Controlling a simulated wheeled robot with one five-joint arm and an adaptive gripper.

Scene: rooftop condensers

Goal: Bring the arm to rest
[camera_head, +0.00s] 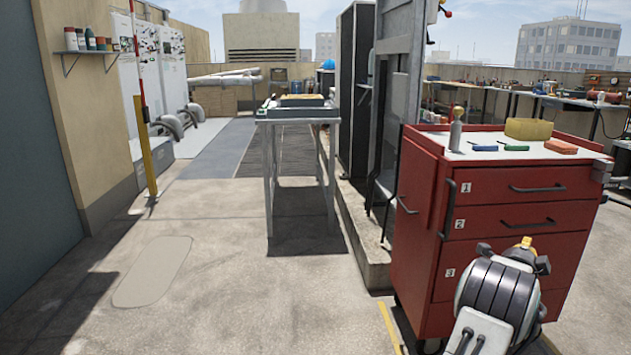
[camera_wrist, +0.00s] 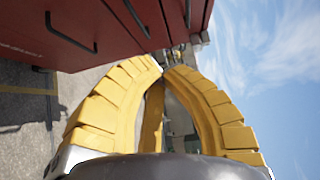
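My arm shows at the lower right of the head view, in front of the red tool cart (camera_head: 520,240). Only a small yellow part of my gripper (camera_head: 526,242) shows past the arm there. In the wrist view, the yellow segmented fingers of my gripper (camera_wrist: 162,68) curve inward and their tips come together. A further yellow finger stands between them. I see nothing held in the fingers. The red cart front (camera_wrist: 85,30) with dark handles fills the upper left of the wrist view, turned sideways.
The cart top holds a yellow roll (camera_head: 529,129), a spray bottle (camera_head: 456,130) and several small tools. A metal table (camera_head: 297,117) stands in the middle. The floor on the left (camera_head: 220,270) is clear.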

